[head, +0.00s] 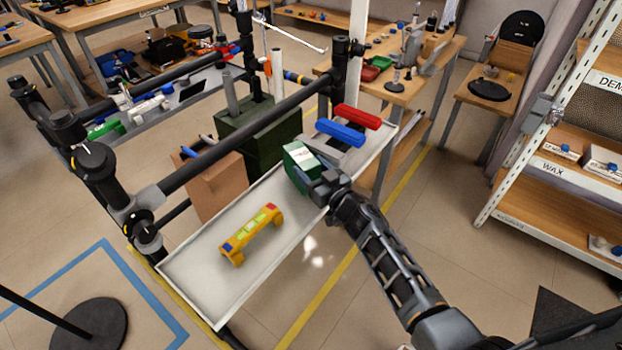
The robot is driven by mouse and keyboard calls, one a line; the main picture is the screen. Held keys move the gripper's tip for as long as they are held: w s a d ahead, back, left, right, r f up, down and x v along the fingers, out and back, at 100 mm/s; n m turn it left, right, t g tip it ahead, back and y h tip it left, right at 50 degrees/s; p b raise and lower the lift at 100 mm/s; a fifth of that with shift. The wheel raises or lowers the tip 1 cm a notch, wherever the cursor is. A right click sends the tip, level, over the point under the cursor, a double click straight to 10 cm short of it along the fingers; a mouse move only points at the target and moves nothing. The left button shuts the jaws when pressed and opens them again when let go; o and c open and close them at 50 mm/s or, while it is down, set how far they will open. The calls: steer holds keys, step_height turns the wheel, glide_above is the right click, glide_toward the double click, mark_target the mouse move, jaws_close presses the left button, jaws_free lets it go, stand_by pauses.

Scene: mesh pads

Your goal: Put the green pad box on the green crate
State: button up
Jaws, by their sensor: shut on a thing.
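The green pad box (294,170), with a white label on its top, is at the end of my arm, over the white tray shelf. My gripper (314,183) is shut on the near right side of the box. The dark green crate (281,140), a boxy container with upright grey pieces in it, stands just behind and left of the pad box. The pad box covers part of its right side. I cannot tell whether the pad box touches the shelf.
The white shelf (210,275) holds a yellow level (252,233) in front. A red bar (357,116) and a blue bar (340,133) lie right of the crate. A brown box (216,186) stands left. Black rails (245,130) cross above the shelf.

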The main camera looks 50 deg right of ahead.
steer(key=shift+f, duration=0.65)
steer(key=shift+f, duration=0.15)
steer(key=o, duration=1.3)
